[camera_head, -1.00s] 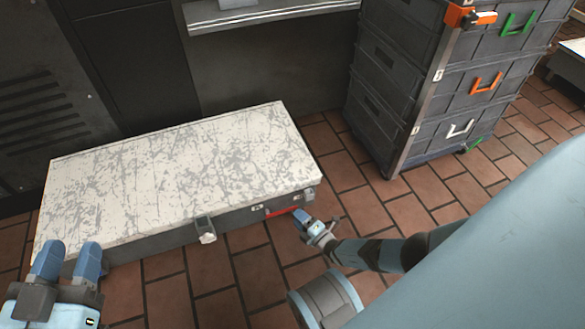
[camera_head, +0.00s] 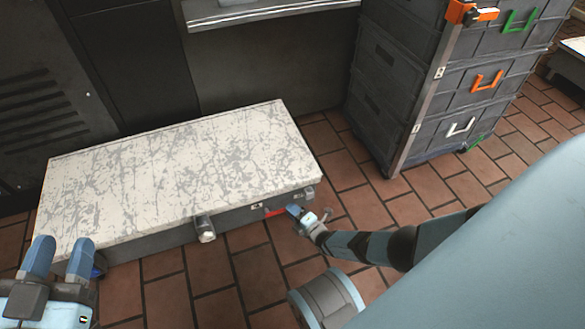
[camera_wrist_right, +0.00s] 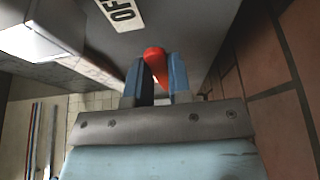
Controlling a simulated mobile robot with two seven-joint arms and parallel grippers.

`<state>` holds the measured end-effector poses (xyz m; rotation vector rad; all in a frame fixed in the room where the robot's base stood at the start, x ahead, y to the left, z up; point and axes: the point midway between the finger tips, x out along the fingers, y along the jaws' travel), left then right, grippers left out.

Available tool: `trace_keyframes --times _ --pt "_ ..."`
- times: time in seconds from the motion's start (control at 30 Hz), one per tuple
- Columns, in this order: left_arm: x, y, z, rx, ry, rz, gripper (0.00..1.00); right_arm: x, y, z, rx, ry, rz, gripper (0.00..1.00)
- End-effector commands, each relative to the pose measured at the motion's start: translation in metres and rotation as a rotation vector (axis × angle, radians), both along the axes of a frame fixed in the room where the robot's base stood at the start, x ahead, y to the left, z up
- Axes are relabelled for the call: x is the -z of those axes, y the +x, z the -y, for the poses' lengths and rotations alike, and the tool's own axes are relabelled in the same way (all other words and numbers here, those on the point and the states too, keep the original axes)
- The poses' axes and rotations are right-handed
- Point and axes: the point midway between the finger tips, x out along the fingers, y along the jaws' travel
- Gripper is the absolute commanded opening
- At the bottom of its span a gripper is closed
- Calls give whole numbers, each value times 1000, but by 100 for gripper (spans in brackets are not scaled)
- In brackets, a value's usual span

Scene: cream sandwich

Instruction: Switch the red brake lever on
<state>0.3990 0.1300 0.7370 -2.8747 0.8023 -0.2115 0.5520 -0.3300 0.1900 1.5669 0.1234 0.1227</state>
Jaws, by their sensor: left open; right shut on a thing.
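The red brake lever (camera_head: 275,212) sticks out from the front side of a low grey case with a scratched white top (camera_head: 180,165). In the right wrist view the red lever (camera_wrist_right: 155,62) sits between the blue fingers of my right gripper (camera_wrist_right: 156,85), which are shut on it. In the head view my right gripper (camera_head: 295,211) is at the lever's right end and covers part of it. An "OFF" label (camera_wrist_right: 122,12) shows on the case beside the lever. My left gripper (camera_head: 58,260) is open and empty at the case's left front corner.
A grey latch (camera_head: 205,229) juts from the case front left of the lever. A stack of grey drawers (camera_head: 400,90) with coloured handles stands at the back right. Dark cabinets (camera_head: 130,60) stand behind the case. The tiled floor (camera_head: 340,150) between case and drawers is clear.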

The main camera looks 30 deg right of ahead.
Motion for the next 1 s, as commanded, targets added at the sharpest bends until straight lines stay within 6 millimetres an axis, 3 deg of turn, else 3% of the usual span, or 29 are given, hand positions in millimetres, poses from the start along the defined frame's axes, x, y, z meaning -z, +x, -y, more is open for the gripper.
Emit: trace_keyframes --times 0.37,1.0 --pt "-2 1 1 -3 -11 -1 43 -10 -1 0 -4 -104 -25 0" --pt "1 -7 5 6 -65 -119 43 -45 2 -12 -2 -519 -127 0"
